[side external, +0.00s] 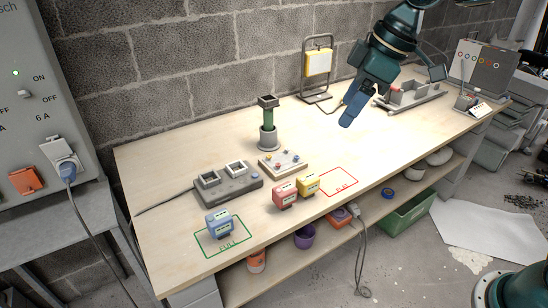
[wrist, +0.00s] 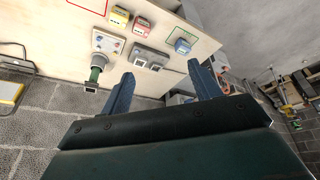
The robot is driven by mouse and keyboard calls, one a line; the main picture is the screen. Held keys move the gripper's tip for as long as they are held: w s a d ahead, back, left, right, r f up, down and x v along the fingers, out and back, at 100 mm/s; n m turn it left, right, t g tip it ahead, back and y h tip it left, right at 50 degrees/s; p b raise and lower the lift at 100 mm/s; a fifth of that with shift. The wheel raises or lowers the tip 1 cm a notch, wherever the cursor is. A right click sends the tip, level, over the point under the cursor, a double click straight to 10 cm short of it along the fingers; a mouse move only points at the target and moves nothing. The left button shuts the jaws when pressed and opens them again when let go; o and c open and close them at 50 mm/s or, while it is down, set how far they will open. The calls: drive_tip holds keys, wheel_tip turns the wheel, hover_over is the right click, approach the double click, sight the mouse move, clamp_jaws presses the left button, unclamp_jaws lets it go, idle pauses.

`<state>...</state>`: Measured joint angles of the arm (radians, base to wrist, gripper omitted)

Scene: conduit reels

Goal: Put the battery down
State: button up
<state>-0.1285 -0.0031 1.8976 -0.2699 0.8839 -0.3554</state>
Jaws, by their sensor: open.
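My gripper (side external: 347,119) is raised above the back of the bench, well away from the batteries. Its two fingers are apart with nothing between them in the wrist view (wrist: 160,70). A blue battery (side external: 219,225) stands inside the green outline (side external: 243,241) marked FULL at the front left; it also shows in the wrist view (wrist: 183,46). A red battery (side external: 284,197) and a yellow battery (side external: 308,185) stand close together at the left of the red outline (side external: 340,190), whose middle is bare. Both also show in the wrist view, red (wrist: 142,26) and yellow (wrist: 119,17).
A grey two-bay charger (side external: 229,187) lies behind the blue battery. A small board with knobs (side external: 282,164) and a green post on a grey base (side external: 268,132) stand behind. A framed yellow panel (side external: 318,62) is near the wall. The bench right of the red outline is clear.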

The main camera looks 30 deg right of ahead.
drive_tip(key=s+d+f+m+t+h, duration=0.1)
drive_tip(key=s+d+m, duration=0.3)
drive_tip(key=s, duration=0.6)
drive_tip(key=s+d+f+m+t+h, duration=0.1)
drive_tip(key=s+d+m, duration=0.3)
drive_tip(key=s, duration=0.7)
drive_tip(key=shift+d+f, duration=0.3)
drive_tip(key=shift+d, duration=0.75)
